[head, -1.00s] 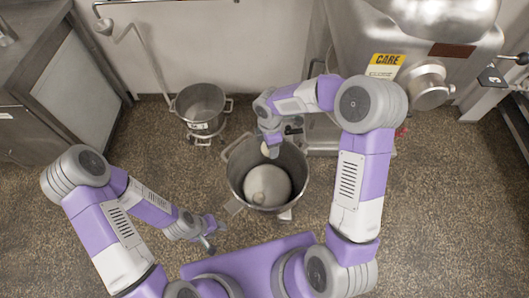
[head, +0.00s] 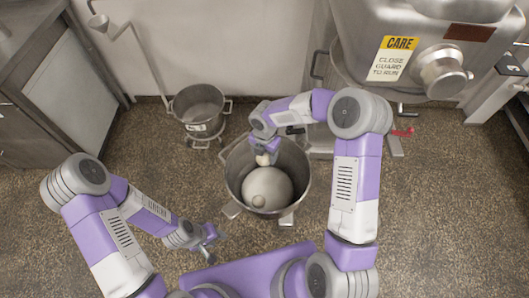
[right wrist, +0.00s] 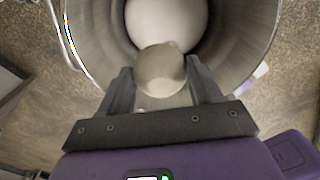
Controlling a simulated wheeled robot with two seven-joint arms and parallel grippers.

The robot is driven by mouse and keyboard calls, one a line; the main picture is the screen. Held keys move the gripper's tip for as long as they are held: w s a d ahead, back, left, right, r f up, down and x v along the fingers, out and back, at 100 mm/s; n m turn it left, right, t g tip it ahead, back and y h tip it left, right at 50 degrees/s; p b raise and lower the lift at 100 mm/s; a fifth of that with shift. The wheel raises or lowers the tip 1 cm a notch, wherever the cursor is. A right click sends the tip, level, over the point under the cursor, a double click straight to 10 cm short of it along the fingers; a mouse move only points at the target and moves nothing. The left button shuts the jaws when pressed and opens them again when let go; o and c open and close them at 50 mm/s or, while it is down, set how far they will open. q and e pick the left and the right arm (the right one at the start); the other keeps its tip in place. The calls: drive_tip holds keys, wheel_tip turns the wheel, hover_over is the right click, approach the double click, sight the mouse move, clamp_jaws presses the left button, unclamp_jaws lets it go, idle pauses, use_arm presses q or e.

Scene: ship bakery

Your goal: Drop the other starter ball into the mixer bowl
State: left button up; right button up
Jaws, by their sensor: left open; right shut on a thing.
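The steel mixer bowl (head: 300,165) stands on the floor in the middle of the head view. A large pale dough mass (head: 275,182) lies in it, with one small starter ball (head: 258,201) resting at its near side. My right gripper (head: 263,158) is shut on the other starter ball (right wrist: 160,72), over the inside of the bowl near its far rim. In the right wrist view the ball sits between the fingertips, with the dough behind it. My left gripper (head: 211,238) is open and empty, outside the bowl to the near left.
A smaller steel pot (head: 199,108) on a wheeled stand is behind the bowl to the left. The large mixer (head: 420,50) with a yellow warning sign stands at the back right. A steel counter (head: 45,90) is at the far left. The floor left of the bowl is clear.

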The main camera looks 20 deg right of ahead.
drive_tip(key=shift+f+b, duration=0.45)
drive_tip(key=shift+f, duration=0.4)
drive_tip(key=o, duration=1.2)
drive_tip(key=shift+c, duration=0.2)
wheel_tip(320, 180, up, 8)
drive_tip(key=p, duration=0.2)
drive_tip(key=shift+f+p, duration=0.2)
drive_tip(key=shift+p, duration=0.15)
drive_tip(key=shift+s, duration=0.1)
